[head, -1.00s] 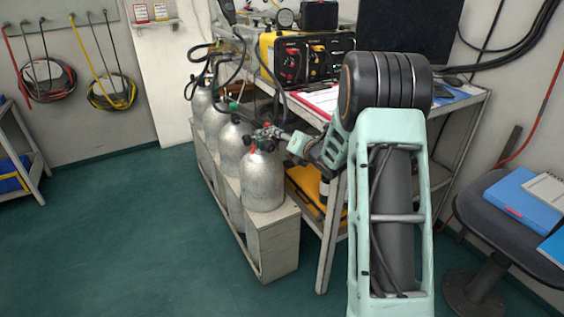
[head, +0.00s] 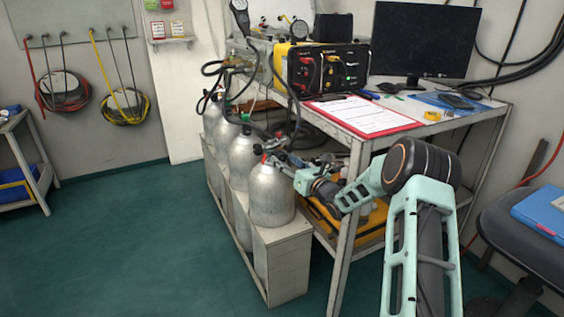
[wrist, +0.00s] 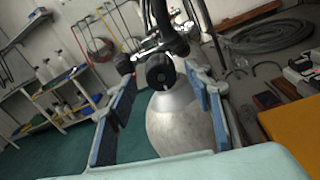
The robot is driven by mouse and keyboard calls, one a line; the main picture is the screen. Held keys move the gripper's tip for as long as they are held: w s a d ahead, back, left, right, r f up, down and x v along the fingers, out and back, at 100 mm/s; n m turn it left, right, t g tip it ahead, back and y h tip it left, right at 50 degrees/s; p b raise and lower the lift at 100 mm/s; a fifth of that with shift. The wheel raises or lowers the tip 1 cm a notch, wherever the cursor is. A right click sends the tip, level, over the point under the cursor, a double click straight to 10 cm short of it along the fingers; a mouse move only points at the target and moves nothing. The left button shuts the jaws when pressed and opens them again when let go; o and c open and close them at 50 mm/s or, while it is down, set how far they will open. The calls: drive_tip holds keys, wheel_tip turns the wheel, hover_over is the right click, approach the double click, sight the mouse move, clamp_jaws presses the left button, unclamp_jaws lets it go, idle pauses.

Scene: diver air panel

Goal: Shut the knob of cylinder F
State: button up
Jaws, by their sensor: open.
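Several silver cylinders stand in a row in the head view, and no letter can be read on them. The nearest cylinder (head: 268,197) is at the front end, with a valve (head: 270,152) and hoses on top; it also shows in the wrist view (wrist: 182,122). My gripper (head: 290,165) is at the right side of this valve. In the wrist view my gripper (wrist: 160,85) is open, one blue-padded finger on each side. A round black knob (wrist: 160,72) faces me between the fingers, apart from both pads. Whether this is cylinder F cannot be told.
The cylinders stand in a pale rack (head: 283,260). Right of it is a metal bench (head: 355,148) with a yellow-black panel (head: 320,66) and a red clipboard (head: 362,115). Black hoses (wrist: 165,22) hang close above the knob. Green floor (head: 120,240) is free at left.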

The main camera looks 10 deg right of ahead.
drive_tip(key=shift+x, duration=1.3)
drive_tip(key=c, duration=1.2)
drive_tip(key=shift+o, duration=0.2)
